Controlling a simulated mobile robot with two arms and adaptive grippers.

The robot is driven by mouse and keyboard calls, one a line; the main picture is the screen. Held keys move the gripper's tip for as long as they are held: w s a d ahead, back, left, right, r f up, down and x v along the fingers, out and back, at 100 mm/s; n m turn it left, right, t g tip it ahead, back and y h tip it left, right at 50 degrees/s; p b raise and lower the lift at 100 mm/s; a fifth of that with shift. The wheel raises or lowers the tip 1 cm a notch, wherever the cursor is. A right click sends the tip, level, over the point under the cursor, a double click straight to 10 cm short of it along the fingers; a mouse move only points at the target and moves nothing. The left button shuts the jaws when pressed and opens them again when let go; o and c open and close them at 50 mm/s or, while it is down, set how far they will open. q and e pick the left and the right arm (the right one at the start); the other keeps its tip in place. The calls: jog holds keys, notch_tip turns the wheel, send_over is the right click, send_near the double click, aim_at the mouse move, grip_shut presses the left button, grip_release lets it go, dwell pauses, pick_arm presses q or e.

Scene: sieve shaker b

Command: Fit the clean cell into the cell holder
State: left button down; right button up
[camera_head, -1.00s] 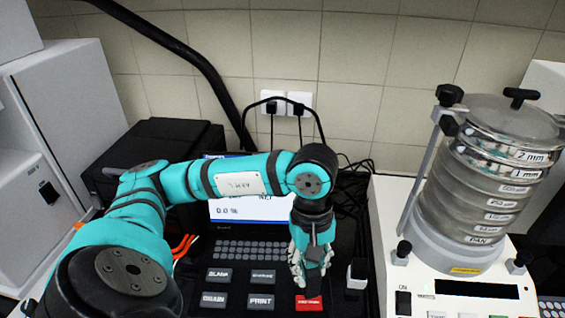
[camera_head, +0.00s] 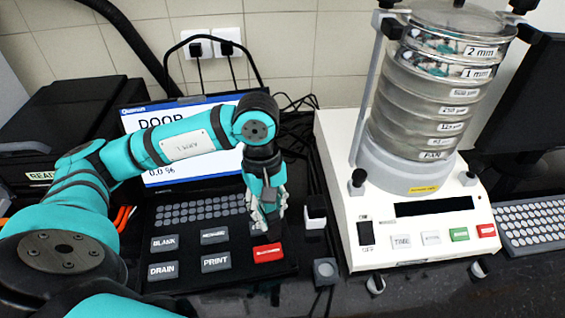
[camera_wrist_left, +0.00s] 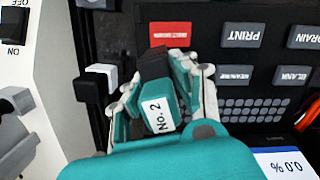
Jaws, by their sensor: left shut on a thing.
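My left gripper (camera_head: 267,200) hangs over the right part of the black button panel, above and behind the red button. Its pale fingers are shut on a small dark block (camera_wrist_left: 153,64), which also shows below the fingertips in the head view (camera_head: 268,212). A teal face labelled "No. 2" (camera_wrist_left: 163,112) lies between the fingers in the wrist view; I cannot tell whether it belongs to the held block. I cannot clearly identify the cell holder. My right gripper is out of view.
A screen (camera_head: 150,122) reading "DOOR" stands behind the panel (camera_head: 187,238). A grey-topped block (camera_head: 325,270) lies in front. The sieve shaker (camera_head: 425,80) on its white base (camera_head: 385,245) blocks the right. Cables run behind the arm.

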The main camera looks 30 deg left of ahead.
pick_arm(q)
jog(key=w+f+p, duration=0.1)
jog(key=w+p, duration=0.1)
jog(key=w, duration=0.2)
jog(key=w+f+p, duration=0.2)
jog(key=w, duration=0.3)
jog(key=w+a+f+p, duration=0.1)
jog(key=w+p, duration=0.1)
jog(key=w, duration=0.2)
jog(key=shift+w+f, duration=0.3)
jog(key=shift+f, duration=0.05)
jog(key=shift+f, duration=0.15)
jog(key=shift+f, duration=0.1)
jog(key=c, duration=1)
grip_release()
jog(key=shift+c, duration=0.2)
